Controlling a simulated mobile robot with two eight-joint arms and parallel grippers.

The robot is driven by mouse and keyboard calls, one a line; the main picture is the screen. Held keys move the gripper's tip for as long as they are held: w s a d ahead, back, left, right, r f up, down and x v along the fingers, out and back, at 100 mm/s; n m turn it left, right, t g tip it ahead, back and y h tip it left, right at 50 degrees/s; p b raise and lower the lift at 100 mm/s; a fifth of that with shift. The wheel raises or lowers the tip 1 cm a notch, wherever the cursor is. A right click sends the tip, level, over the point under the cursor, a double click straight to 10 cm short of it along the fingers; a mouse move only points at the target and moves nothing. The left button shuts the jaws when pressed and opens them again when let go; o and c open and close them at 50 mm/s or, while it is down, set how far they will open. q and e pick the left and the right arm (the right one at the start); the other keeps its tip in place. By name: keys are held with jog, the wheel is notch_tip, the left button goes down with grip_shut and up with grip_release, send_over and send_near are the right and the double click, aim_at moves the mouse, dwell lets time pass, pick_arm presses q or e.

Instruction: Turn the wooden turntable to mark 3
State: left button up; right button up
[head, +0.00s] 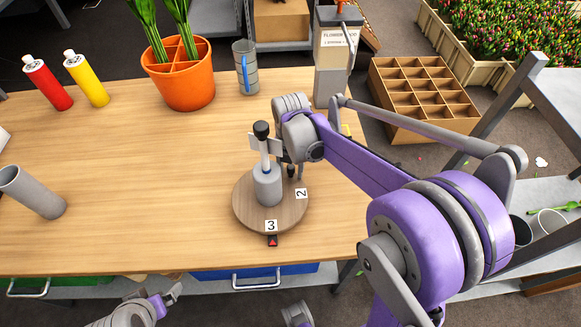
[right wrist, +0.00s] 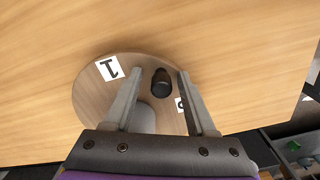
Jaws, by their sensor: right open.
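The wooden turntable (head: 241,214) is a round disc on the table near its front edge. Tile 3 (head: 271,225) is at the front of the disc, just behind a small black block with a red mark (head: 272,241). Tile 2 (head: 301,193) is at the right; tile 1 (right wrist: 110,68) shows in the right wrist view. A grey cylinder (head: 267,187) with a black-knobbed rod (head: 262,131) stands on the disc. My right gripper (head: 287,160) is open over the disc, its fingers either side of a dark peg (right wrist: 161,82). My left gripper (head: 163,302) is at the bottom edge, its jaws unclear.
An orange pot (head: 183,85) with green stems, a grey mug (head: 246,70) and a tall grey dispenser (head: 331,70) stand at the back. Red (head: 48,84) and yellow (head: 87,80) bottles stand back left. A grey tube (head: 33,193) is at the left. The table between is clear.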

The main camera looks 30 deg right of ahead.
jog(key=shift+r, duration=0.1)
notch_tip(320, 180, up, 11)
jog(key=shift+f+p, duration=0.15)
jog(key=shift+p, duration=0.4)
